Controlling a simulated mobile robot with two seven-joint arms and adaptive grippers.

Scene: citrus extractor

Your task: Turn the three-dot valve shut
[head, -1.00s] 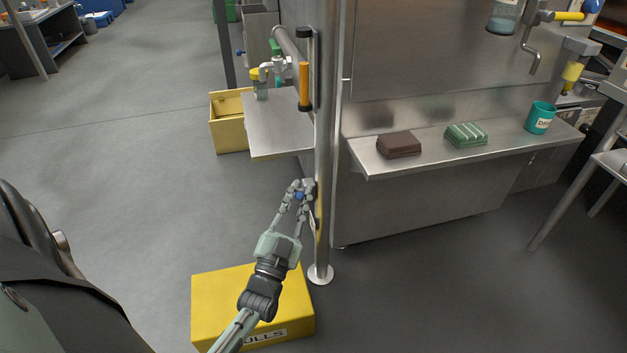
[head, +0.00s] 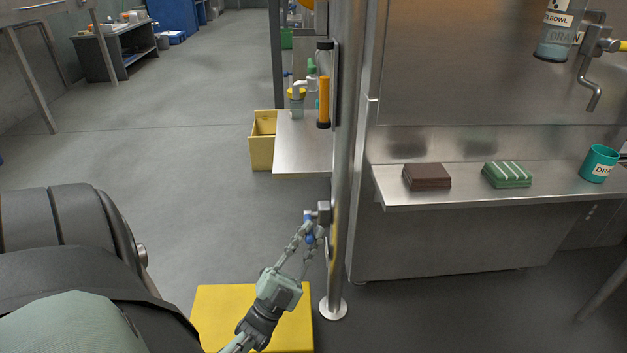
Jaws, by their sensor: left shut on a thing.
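A small blue valve handle (head: 309,228) sits on a grey valve body (head: 324,212) on the steel post (head: 343,150). My left gripper (head: 309,238) reaches up from below and is shut on the blue handle, its fingers on either side of it. The fingers hide part of the handle. I cannot make out any dots at this size. My right gripper is not in view.
A yellow box (head: 250,310) stands on the floor below my left gripper. A steel shelf (head: 300,160) is behind the post. To the right a counter (head: 455,178) carries a brown block (head: 427,177), a green striped block (head: 507,175) and a teal cup (head: 600,164).

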